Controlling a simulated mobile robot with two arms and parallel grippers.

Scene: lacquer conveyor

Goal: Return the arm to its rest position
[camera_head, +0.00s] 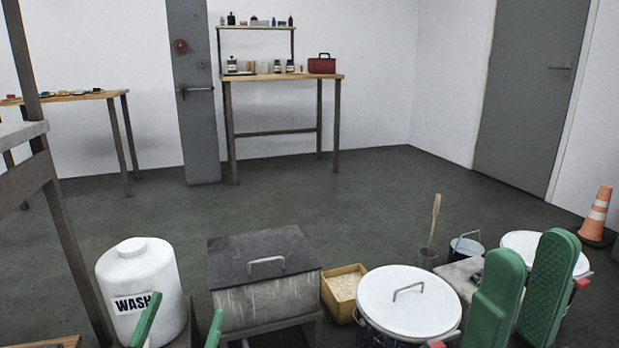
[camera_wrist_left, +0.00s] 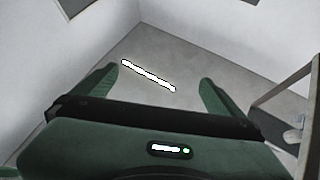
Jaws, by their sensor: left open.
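My left gripper (camera_head: 181,324) shows at the bottom left of the head view as two green fingers, set apart. It is in front of the white WASH drum and the lidded grey bin. In the left wrist view (camera_wrist_left: 159,80) its fingers are spread wide with nothing between them. Beyond them are pale room surfaces and a bright white strip (camera_wrist_left: 148,76). Two thick green parts of my right arm (camera_head: 497,300) stand at the lower right of the head view.
The white WASH drum (camera_head: 140,275), lidded bin (camera_head: 264,303), yellow tub (camera_head: 344,270) and white-lidded can (camera_head: 382,292) line the front. A cone (camera_head: 598,212) stands right. A workbench (camera_head: 283,78) is at the back wall. The floor between (camera_head: 290,195) is clear.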

